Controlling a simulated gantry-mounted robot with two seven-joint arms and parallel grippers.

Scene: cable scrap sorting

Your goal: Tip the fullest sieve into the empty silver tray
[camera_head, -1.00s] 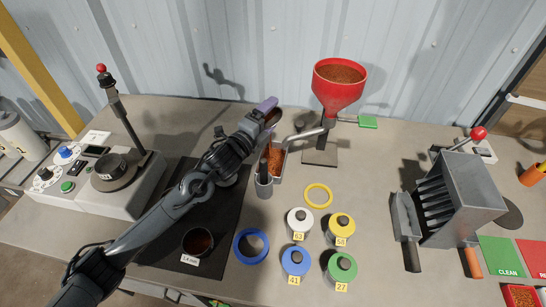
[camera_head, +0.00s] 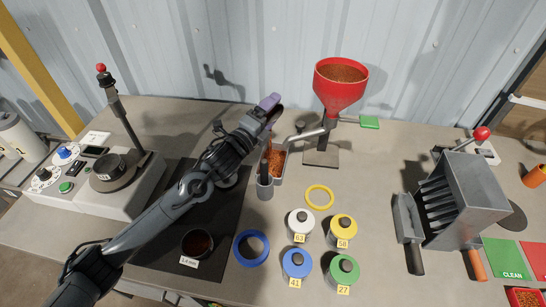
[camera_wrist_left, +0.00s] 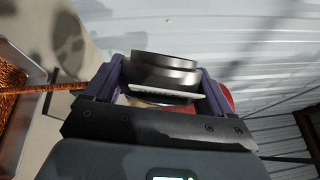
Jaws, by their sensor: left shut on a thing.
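My left gripper (camera_head: 269,103), with purple fingers, is shut on a dark round sieve (camera_wrist_left: 165,72) with a pale label. The sieve is tilted steeply on its side above the silver tray (camera_head: 284,166). A stream of copper-coloured granules (camera_head: 268,150) falls from it, and a heap of granules lies in the tray. The wrist view shows the stream (camera_wrist_left: 62,87) and the heap (camera_wrist_left: 12,85) at its left edge. Another sieve (camera_head: 197,242), labelled 1.4 mm, rests on the black mat with dark reddish contents. My left arm hides part of the mat. My right gripper is out of view.
A red hopper (camera_head: 340,88) of granules stands behind the tray, its spout close to the gripper. A grey cup (camera_head: 264,188) is in front of the tray. Numbered lidded jars, a blue ring (camera_head: 251,247) and a yellow ring (camera_head: 319,196) lie nearer. A slotted metal divider (camera_head: 462,200) stands right.

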